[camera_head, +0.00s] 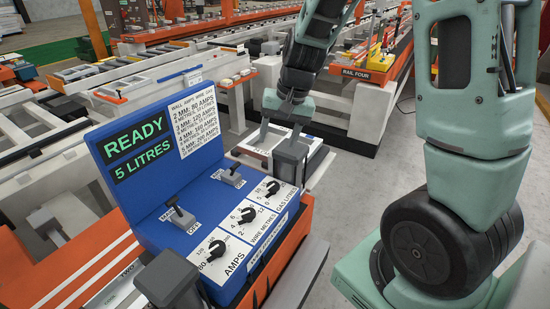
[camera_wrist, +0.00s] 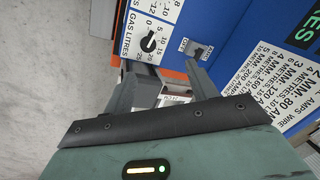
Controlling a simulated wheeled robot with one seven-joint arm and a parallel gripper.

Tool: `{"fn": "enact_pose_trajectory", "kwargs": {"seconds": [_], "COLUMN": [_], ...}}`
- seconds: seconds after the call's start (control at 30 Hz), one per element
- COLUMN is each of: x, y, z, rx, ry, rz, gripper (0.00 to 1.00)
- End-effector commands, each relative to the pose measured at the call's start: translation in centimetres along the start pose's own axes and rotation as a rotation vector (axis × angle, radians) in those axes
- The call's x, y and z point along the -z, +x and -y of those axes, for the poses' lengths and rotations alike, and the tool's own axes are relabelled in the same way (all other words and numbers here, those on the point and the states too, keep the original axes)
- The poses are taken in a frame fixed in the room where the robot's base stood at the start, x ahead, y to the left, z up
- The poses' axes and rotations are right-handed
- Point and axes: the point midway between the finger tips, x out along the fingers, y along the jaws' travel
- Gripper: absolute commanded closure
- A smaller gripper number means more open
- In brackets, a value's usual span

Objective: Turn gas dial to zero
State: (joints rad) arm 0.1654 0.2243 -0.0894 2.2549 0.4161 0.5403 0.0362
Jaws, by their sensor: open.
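The gas dial (camera_head: 273,188) is a black knob on a white plate marked GAS LITRES, at the far right end of the blue control box (camera_head: 150,205). It also shows in the wrist view (camera_wrist: 149,42), top centre; I cannot read its pointer surely. The screen (camera_head: 140,147) reads READY, 5 LITRES. My gripper (camera_head: 279,138) is above and beyond the dial's end of the box, apart from the dial. In the wrist view my gripper's fingers (camera_wrist: 162,86) are apart and empty, with the dial beyond them.
The wire metres dial (camera_head: 248,214) and amps dial (camera_head: 217,249) sit nearer in the same row. Two small levers (camera_head: 181,216) (camera_head: 231,176) stand behind the dials. A dark grey block (camera_head: 170,280) is at the box's near end. Grey floor (camera_head: 370,195) is clear at right.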

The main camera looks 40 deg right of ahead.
Motion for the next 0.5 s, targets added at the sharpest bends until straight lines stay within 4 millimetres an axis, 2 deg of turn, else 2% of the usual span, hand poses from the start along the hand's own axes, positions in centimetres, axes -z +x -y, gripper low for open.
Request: {"fn": "enact_pose_trajectory", "kwargs": {"seconds": [0.03, 0.2, 0.33, 0.5], "x": [0.4, 1.5, 2.2, 2.7], "y": [-1.1, -0.4, -0.1, 0.4], "z": [0.9, 1.4, 1.4, 1.3], "rx": [-0.030, -0.147, -0.217, -0.253], "ry": [0.083, 0.361, 0.492, 0.564], "rz": [0.035, 0.059, 0.034, 0.009], "gripper": [0.42, 0.42, 0.42, 0.42]}}
